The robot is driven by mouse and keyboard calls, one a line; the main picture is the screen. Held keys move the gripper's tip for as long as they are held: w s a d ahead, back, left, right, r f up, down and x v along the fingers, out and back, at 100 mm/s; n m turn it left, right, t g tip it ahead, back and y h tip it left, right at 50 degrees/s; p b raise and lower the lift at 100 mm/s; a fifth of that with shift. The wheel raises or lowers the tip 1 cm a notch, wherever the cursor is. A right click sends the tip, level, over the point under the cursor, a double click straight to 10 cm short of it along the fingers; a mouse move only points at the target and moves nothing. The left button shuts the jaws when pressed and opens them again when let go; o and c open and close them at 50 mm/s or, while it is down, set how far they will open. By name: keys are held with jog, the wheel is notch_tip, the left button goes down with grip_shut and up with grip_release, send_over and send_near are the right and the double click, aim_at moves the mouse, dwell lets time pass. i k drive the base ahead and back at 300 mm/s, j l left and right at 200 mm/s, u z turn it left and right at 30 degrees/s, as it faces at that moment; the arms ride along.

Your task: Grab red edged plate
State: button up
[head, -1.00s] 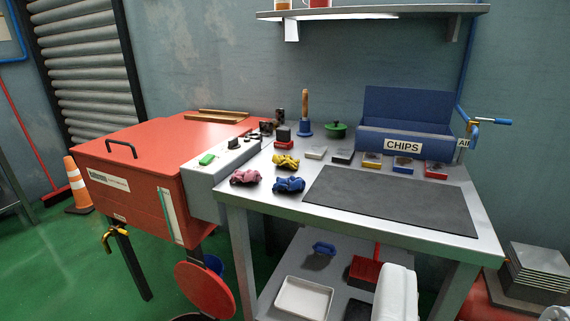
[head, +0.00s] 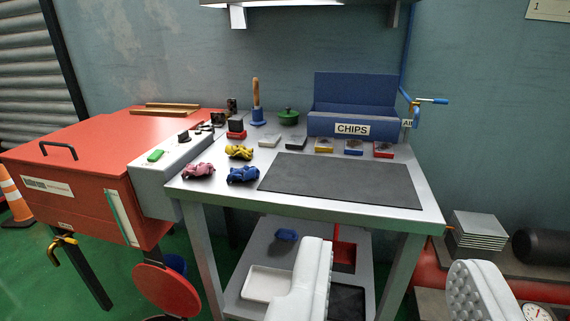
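A small square plate with a red edge (head: 383,150) lies flat on the grey cart top (head: 425,203), at the right end of a row of small plates. It is behind the dark mat and in front of the blue CHIPS bin. A yellow-edged plate (head: 323,146) and a blue-edged plate (head: 354,147) lie to its left. My gripper (head: 395,256) shows as two white padded fingers at the bottom of the view, spread wide apart with nothing between them. It is nearer the camera than the plate and appears lower in the picture.
The dark mat (head: 342,181) covers much of the cart top. The CHIPS bin (head: 353,110) stands behind the plates, with a blue-handled air pipe (head: 414,108) to its right. A shelf (head: 305,4) hangs above.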

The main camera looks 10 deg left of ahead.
aim_at(382, 148)
jog(key=i+l, duration=0.25)
jog(key=i, duration=0.25)
jog(key=i+l, duration=0.25)
jog(key=i, duration=0.25)
